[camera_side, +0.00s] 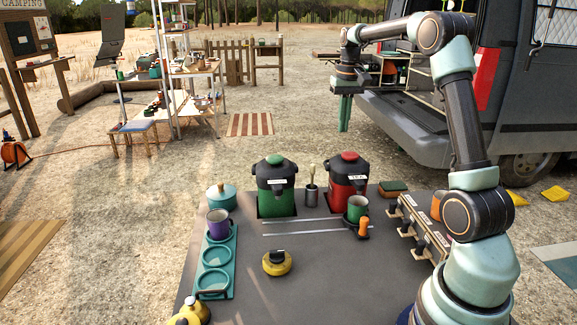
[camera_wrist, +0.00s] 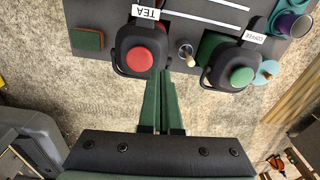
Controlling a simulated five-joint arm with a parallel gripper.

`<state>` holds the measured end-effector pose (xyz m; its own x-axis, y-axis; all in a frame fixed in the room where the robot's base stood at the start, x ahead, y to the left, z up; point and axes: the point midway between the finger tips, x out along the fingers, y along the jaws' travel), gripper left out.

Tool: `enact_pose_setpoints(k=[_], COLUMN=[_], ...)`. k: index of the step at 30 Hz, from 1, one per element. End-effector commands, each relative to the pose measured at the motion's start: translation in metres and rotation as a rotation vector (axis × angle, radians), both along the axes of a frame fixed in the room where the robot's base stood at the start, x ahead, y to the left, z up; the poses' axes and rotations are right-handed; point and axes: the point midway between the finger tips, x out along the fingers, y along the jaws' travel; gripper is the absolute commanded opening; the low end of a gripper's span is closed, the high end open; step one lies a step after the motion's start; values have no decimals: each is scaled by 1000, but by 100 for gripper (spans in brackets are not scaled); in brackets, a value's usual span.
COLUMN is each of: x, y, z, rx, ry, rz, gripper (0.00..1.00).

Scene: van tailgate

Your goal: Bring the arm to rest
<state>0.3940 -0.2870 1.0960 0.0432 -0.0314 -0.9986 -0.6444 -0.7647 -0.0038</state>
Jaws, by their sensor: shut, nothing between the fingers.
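My gripper (camera_side: 345,113) is shut and empty, pointing down, held high beyond the far edge of the grey table (camera_side: 330,280). In the wrist view its two green fingers (camera_wrist: 167,85) lie together, with their tips near the red-lidded dispenser labelled TEA (camera_wrist: 140,58). The tips are apart from the table in the side view. My arm is raised and bent over the right side of the table.
On the table stand a green dispenser (camera_side: 276,200), a red dispenser (camera_side: 347,190), a green mug (camera_side: 357,208), a purple mug (camera_side: 218,224) in a teal holder (camera_side: 216,290), a yellow item (camera_side: 277,262) and a hook rack (camera_side: 424,232). The van (camera_side: 430,130) stands close behind my gripper.

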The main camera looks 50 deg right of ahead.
Motion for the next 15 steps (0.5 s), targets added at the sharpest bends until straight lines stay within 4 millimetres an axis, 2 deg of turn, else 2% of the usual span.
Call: enact_pose_setpoints(k=[1,6,10,15], x=[2,-3,-15,-40], y=[22,89,137,194], z=[11,33,43,43], rx=[-16,-60,-89,-119], ry=[-23,-95,-154,-233], rz=[43,179,279,411], gripper=[0,0,0,0])
